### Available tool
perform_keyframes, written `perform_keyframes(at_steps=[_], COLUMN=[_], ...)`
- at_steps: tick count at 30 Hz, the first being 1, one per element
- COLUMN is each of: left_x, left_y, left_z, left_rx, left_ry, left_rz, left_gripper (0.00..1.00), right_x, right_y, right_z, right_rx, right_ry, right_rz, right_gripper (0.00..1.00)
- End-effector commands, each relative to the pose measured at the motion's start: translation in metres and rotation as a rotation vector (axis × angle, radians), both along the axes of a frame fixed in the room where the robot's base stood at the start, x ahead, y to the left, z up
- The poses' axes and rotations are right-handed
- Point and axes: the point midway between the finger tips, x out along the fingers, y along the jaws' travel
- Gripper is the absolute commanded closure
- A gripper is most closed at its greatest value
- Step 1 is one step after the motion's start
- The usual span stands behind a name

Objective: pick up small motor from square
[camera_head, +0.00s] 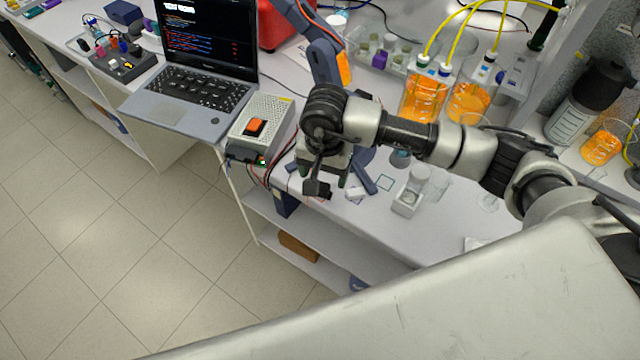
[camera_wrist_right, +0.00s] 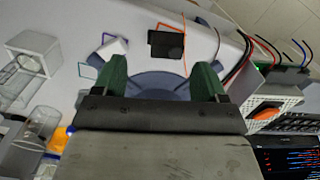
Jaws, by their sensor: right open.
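The small motor seems to be the black block (camera_wrist_right: 165,43) lying in an orange square outline (camera_wrist_right: 182,65) in the right wrist view. In the head view a dark block (camera_head: 318,188) shows just below my right gripper (camera_head: 322,170), near the table's front edge. In the wrist view my right gripper (camera_wrist_right: 166,80) has its two green fingers wide apart. Nothing is held between them, and the block lies beyond the fingertips. A blue rounded base (camera_wrist_right: 155,82) shows between and behind the fingers. My left gripper is not in view.
A white cube (camera_head: 355,193) lies close by on the right, with a teal square outline (camera_head: 385,183) beyond it. Clear containers (camera_head: 407,200) stand farther right. A power supply (camera_head: 262,122) with wires and a laptop (camera_head: 185,95) stand to the left. Orange-filled bottles (camera_head: 425,95) stand behind.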

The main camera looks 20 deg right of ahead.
Motion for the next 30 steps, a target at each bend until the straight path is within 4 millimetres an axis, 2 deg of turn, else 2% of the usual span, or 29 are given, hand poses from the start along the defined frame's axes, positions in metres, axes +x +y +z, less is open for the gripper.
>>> perform_keyframes(at_steps=[5,9,13,22,23,30], left_x=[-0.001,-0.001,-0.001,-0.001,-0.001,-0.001], left_y=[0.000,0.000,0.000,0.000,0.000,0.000], left_z=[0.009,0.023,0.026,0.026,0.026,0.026], left_rx=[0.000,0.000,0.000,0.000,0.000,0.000], left_ry=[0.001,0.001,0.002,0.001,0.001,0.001], left_rz=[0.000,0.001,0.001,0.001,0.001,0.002], left_gripper=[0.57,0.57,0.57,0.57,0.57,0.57], right_x=[0.000,0.003,0.004,0.004,0.005,0.004], right_y=[0.003,0.007,0.007,0.007,0.007,0.007], right_z=[-0.012,-0.031,-0.050,-0.058,-0.058,-0.057], right_rx=[0.002,0.003,0.002,0.003,0.003,0.003], right_ry=[0.004,0.005,0.003,-0.001,-0.001,-0.001], right_rz=[-0.001,0.000,-0.001,0.000,0.000,0.000], right_gripper=[0.28,0.28,0.28,0.28,0.29,0.66])
